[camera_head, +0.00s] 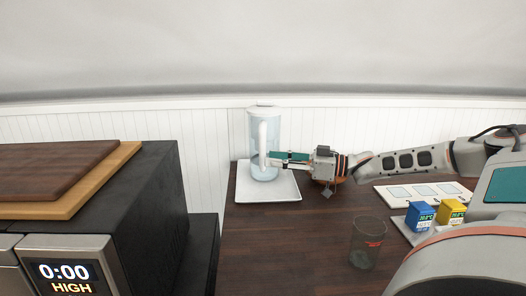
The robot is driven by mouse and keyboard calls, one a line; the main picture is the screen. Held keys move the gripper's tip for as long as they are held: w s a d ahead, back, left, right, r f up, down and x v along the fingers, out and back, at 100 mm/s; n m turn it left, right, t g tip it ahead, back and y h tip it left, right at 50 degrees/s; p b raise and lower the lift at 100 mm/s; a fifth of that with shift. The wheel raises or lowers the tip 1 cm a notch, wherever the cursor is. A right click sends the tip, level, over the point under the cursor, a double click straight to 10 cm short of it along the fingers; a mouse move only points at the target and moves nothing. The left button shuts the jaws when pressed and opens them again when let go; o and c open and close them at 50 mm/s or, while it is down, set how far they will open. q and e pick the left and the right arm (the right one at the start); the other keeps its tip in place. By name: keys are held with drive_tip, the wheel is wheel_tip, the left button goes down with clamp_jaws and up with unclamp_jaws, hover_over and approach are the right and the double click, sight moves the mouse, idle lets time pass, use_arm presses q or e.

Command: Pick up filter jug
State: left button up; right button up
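The filter jug (254,128), clear and pale blue with a white handle, stands upright on a white square tray (285,191) at the back left of the dark wooden table. Its handle faces me. My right gripper (271,159) reaches in from the right, with its fingertips at the lower part of the handle. The fingers look level. I cannot tell whether they are closed on the handle or just beside it. My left gripper is not in view.
A clear glass (367,246) stands at the front. A blue box (420,217) and a yellow box (451,213) sit at the right, near a white panel (423,194). A dark appliance topped with wooden boards (75,196) stands left.

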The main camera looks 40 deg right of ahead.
sight(263, 166)
drive_tip(key=w, duration=0.1)
drive_tip(key=w+a+f+b, duration=0.1)
drive_tip(key=w+b, duration=0.1)
drive_tip(key=shift+w+a+f, duration=0.1)
drive_tip(key=shift+a+f, duration=0.15)
drive_tip(key=shift+w+a+r+b, duration=0.2)
drive_tip(key=shift+w+r+b, duration=0.2)
drive_tip(key=shift+r, duration=0.1)
clamp_jaws()
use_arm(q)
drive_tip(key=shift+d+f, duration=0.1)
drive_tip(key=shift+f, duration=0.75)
use_arm(e)
drive_tip(key=shift+r, duration=0.2)
